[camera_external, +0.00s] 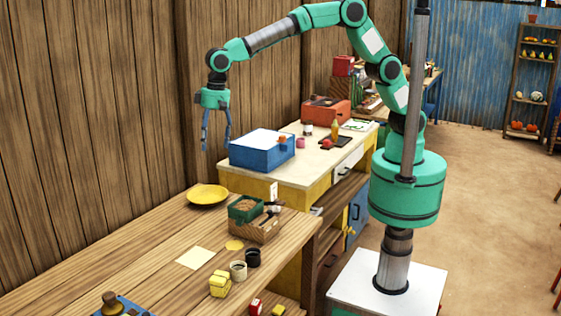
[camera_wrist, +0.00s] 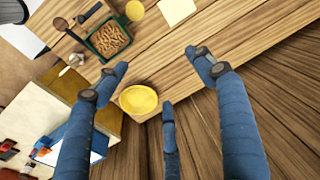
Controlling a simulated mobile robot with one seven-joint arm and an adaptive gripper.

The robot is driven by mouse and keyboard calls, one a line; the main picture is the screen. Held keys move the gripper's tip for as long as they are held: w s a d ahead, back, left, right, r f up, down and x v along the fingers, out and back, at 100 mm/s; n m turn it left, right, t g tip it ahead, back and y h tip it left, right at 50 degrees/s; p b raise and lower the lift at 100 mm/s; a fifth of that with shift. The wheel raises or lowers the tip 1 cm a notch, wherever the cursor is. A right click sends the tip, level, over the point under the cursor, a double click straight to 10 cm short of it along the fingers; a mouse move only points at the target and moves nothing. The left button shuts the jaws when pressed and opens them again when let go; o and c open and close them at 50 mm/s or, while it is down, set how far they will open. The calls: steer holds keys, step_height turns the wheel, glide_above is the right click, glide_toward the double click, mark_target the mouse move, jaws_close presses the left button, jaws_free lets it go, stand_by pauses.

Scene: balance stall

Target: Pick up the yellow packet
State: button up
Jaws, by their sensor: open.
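The yellow packet (camera_external: 220,285) is a small, blocky yellow bundle on the near wooden table, close to its front edge in the external view. It does not show in the wrist view. My gripper (camera_external: 215,147) hangs fingers down, high above and behind the yellow plate, well away from the packet. In the wrist view my gripper (camera_wrist: 160,76) shows its blue fingers spread apart with nothing between them.
Beside the packet stand a cream cup (camera_external: 238,271) and a black cup (camera_external: 253,258). A yellow plate (camera_external: 208,195), a green tray (camera_wrist: 92,42) of brown pieces and a cream sheet (camera_external: 195,258) lie farther back. A blue box (camera_external: 262,154) stands on the adjoining counter.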

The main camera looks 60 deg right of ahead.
steer(key=s+a+f, duration=0.4)
steer(key=a+f, duration=0.1)
steer(key=a, duration=0.2)
steer(key=s+a+f, duration=0.4)
steer(key=a+f, duration=0.1)
steer(key=a, duration=0.2)
steer(key=g+h+p, duration=0.1)
steer(key=p, duration=0.1)
glide_above(219, 276)
step_height(219, 276, down, 13)
steer(key=shift+d+f+n, duration=0.1)
steer(key=shift+d+n, duration=0.05)
steer(key=shift+n, duration=0.25)
steer(key=shift+f, duration=0.1)
steer(key=shift+f+b, duration=0.35)
steer(key=shift+f, duration=3.85)
steer(key=shift+f, duration=2.6)
